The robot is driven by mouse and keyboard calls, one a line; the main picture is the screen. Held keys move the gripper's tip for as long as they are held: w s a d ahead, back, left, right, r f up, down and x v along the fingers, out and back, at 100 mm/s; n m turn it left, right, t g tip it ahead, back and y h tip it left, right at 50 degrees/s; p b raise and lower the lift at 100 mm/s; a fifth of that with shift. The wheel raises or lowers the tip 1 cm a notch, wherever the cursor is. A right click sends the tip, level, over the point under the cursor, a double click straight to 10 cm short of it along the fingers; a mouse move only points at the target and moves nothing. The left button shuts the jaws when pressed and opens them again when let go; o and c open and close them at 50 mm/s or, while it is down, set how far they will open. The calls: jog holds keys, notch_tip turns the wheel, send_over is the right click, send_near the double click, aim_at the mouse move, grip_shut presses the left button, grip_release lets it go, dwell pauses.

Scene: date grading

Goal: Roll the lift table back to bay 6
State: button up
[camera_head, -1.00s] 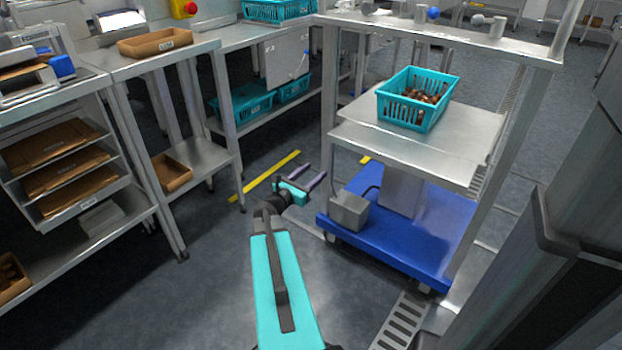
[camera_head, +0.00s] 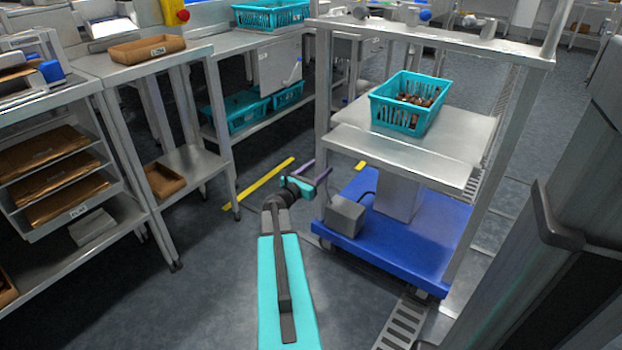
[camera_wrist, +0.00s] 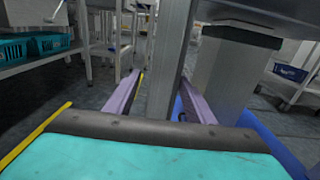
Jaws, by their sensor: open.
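The lift table has a blue wheeled base (camera_head: 395,245), a grey column (camera_head: 398,195) and a steel top (camera_head: 440,145). My gripper (camera_head: 322,180) is open at the left side of the table, beside the frame's near-left post (camera_head: 322,100). In the wrist view the post (camera_wrist: 172,60) rises between the two purple fingers (camera_wrist: 160,100), with no clear contact. The blue base (camera_wrist: 270,140) shows at the right there. No bay number is readable.
Yellow floor strips (camera_head: 260,183) lie left of the table. A steel bench (camera_head: 190,165) and tray rack (camera_head: 60,170) stand at left. A slotted floor grate (camera_head: 405,322) lies in front of the table. Open floor (camera_head: 200,290) is at front left.

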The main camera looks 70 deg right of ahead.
jog(key=s+d+b, duration=0.1)
jog(key=d, duration=0.5)
jog(key=shift+s+d+b, duration=0.15)
jog(key=shift+d+b, duration=0.1)
jog(key=shift+b, duration=0.1)
grip_shut()
dwell(1.2)
